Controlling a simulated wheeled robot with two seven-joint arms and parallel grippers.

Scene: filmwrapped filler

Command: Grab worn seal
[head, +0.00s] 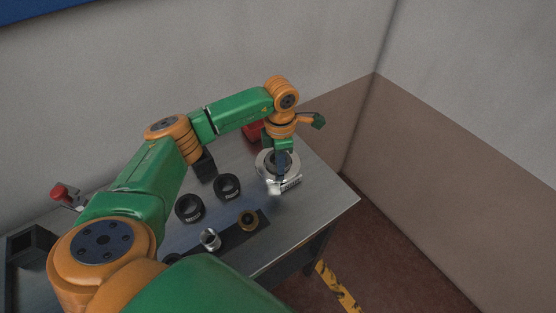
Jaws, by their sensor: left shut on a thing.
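My left gripper (281,164) points down into a silver round housing (289,184) on the metal table. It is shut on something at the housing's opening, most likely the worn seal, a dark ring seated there. The fingers hide much of it, so I cannot tell whether it has lifted. Two black rings with pale lettering, one (228,186) nearer the housing and one (190,208) farther left, lie apart on the table. My right gripper is not in view.
A red object (252,132) stands behind my arm. A black bin (31,243) and red button (60,192) are far left. The table's right end is clear.

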